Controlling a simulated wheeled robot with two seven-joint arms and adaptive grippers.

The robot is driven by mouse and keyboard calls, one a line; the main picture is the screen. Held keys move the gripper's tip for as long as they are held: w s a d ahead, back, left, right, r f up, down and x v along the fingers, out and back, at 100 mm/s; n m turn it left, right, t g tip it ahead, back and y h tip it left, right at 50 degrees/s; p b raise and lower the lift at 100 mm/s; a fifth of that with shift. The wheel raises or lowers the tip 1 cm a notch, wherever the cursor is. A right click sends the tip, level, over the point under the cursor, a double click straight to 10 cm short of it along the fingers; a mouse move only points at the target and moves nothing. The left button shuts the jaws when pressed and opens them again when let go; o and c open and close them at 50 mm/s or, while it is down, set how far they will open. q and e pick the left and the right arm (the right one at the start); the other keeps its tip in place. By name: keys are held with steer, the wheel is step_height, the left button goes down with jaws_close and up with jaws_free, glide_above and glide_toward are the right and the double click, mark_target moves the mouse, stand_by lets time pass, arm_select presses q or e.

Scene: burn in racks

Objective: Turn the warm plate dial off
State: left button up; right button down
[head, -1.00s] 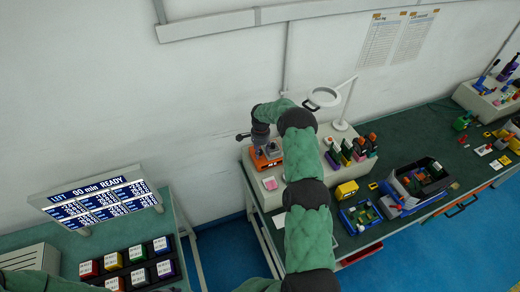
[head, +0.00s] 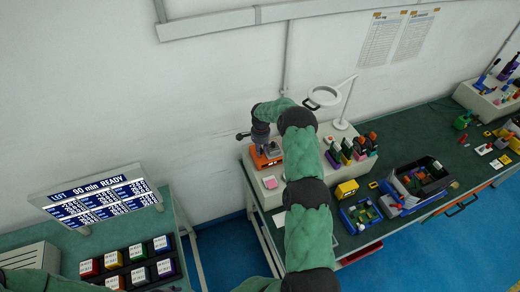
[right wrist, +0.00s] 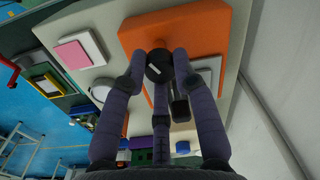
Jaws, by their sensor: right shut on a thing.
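The warm plate is an orange unit (head: 260,162) on a pale shelf on the right-hand bench, by the wall. In the right wrist view its orange body (right wrist: 190,30) fills the top middle. Its dial (right wrist: 159,68) is a round black knob with a white mark that slants in this view. My right gripper (right wrist: 160,75) has its dark fingers closed around the dial. In the head view this gripper (head: 264,146) is small, and the dial is hidden. My left gripper is out of view; only part of my left arm shows at the lower left.
A pink-topped pad (right wrist: 74,55) lies beside the orange unit. A magnifier lamp (head: 324,96) stands behind, with tool holders (head: 350,150) to the right. A display board (head: 95,202) stands on the left bench. The wall is close behind the unit.

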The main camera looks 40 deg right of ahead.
steer(key=shift+d, duration=0.1)
steer(key=shift+f+n+b, duration=0.1)
steer(key=shift+n+b, duration=0.5)
steer(key=shift+b, duration=0.35)
steer(key=n+b, duration=0.4)
steer(key=shift+w+b, duration=0.1)
steer(key=shift+b, duration=0.25)
steer(key=n+b, duration=0.2)
steer(key=n, duration=0.1)
steer(key=shift+n, duration=0.3)
steer(key=shift+n+b, duration=0.9)
steer(key=shift+n, duration=0.7)
steer(key=shift+r, duration=0.25)
steer(key=c, duration=1.2)
jaws_free()
steer(key=shift+o, duration=1.1)
steer(key=shift+f, duration=0.15)
